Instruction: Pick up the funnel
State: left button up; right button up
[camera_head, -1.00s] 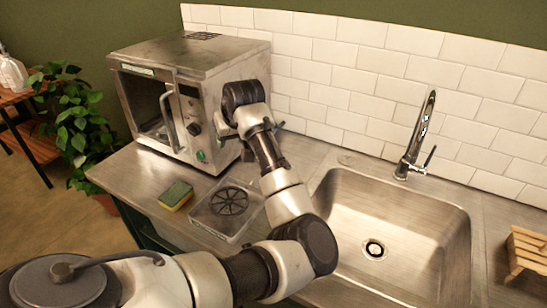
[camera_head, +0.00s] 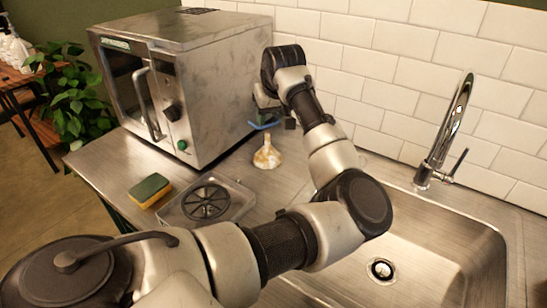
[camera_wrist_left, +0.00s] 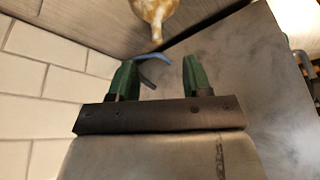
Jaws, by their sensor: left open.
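The funnel (camera_head: 267,157) is off-white with yellow-brown stains. It stands spout up on the steel counter between the oven and the sink. In the left wrist view the funnel (camera_wrist_left: 155,12) shows only in part at the top edge, its narrow spout pointing towards my fingers. My left gripper (camera_head: 272,115) is behind and above the funnel, beside the oven's right side, and does not touch it. In the left wrist view its two green fingers (camera_wrist_left: 158,72) are apart with nothing between them. My right gripper is not in view.
The steel oven (camera_head: 205,85) stands close left of my gripper, with the tiled wall (camera_head: 410,70) behind. A blue curved thing (camera_head: 262,126) is near my fingers. A sponge (camera_head: 150,190) and drain tray (camera_head: 237,203) lie in front; the sink (camera_head: 440,225) and faucet (camera_head: 447,135) are right.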

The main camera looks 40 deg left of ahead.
aim_at(268, 136)
pick_arm(q)
jog(key=x, duration=0.5)
jog(key=shift+w+f, duration=0.35)
jog(key=shift+p+x, duration=0.55)
jog(key=shift+x, duration=2.55)
jog(key=shift+w+a+r, duration=0.1)
jog(key=shift+r, duration=0.05)
jog(key=c, duration=0.9)
grip_shut()
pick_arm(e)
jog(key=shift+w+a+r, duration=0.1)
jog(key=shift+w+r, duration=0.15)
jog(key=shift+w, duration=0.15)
